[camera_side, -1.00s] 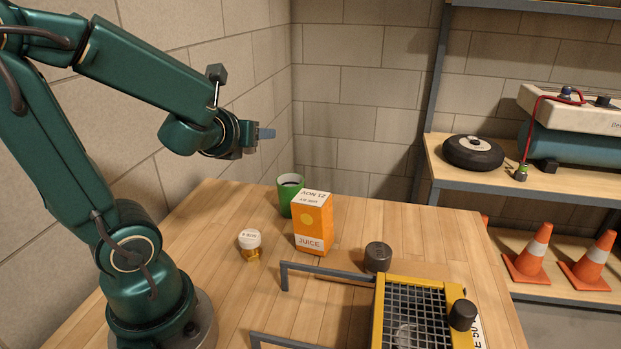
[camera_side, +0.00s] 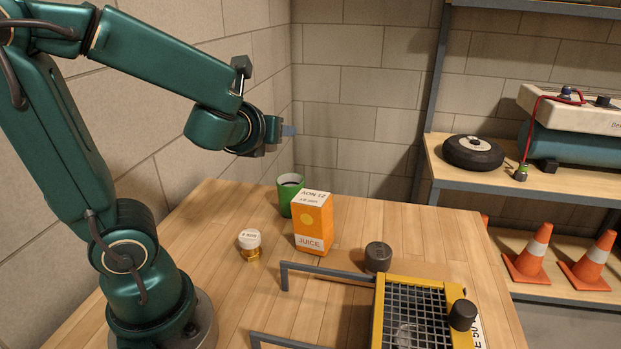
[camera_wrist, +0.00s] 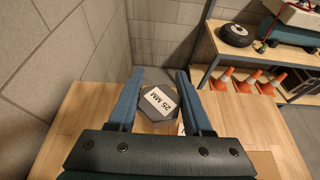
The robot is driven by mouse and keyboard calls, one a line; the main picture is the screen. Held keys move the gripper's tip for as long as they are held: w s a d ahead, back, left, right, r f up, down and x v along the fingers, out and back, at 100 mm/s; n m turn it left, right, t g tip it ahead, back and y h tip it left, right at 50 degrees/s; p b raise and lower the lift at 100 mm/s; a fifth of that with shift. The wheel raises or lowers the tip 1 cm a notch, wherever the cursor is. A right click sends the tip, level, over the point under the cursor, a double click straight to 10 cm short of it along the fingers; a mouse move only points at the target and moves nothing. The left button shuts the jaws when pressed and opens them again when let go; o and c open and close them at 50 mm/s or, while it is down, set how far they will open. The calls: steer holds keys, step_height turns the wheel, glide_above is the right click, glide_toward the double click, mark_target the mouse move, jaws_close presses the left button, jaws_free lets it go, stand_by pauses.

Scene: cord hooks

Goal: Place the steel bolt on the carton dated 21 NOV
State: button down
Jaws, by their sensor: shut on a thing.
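The carton (camera_side: 312,228) is an orange juice box standing upright on the table. Its pale top carries the date 21 NOV, upside down in the side view. My gripper (camera_side: 289,130) is high above the table, a little left of the carton in the picture. In the wrist view my gripper (camera_wrist: 159,72) has its two blue fingers on either side of the steel bolt (camera_wrist: 158,102), shut on it. I cannot make out the bolt in the side view. The bolt and fingers hide most of the carton in the wrist view.
A green mug (camera_side: 285,199) stands just behind the carton, and a small white-lidded jar (camera_side: 250,244) stands to its left. A dark cylinder (camera_side: 378,257) and a yellow-framed mesh guard (camera_side: 413,308) with grey bars are to the right. Block walls rise behind the table.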

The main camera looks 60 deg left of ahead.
steer(key=w+d+f, duration=0.5)
steer(key=f, duration=0.3)
steer(key=shift+w+d+f, duration=0.2)
steer(key=shift+w+f, duration=0.05)
steer(key=shift+f, duration=0.05)
stand_by(0.4)
steer(key=shift+c, duration=1.6)
jaws_free()
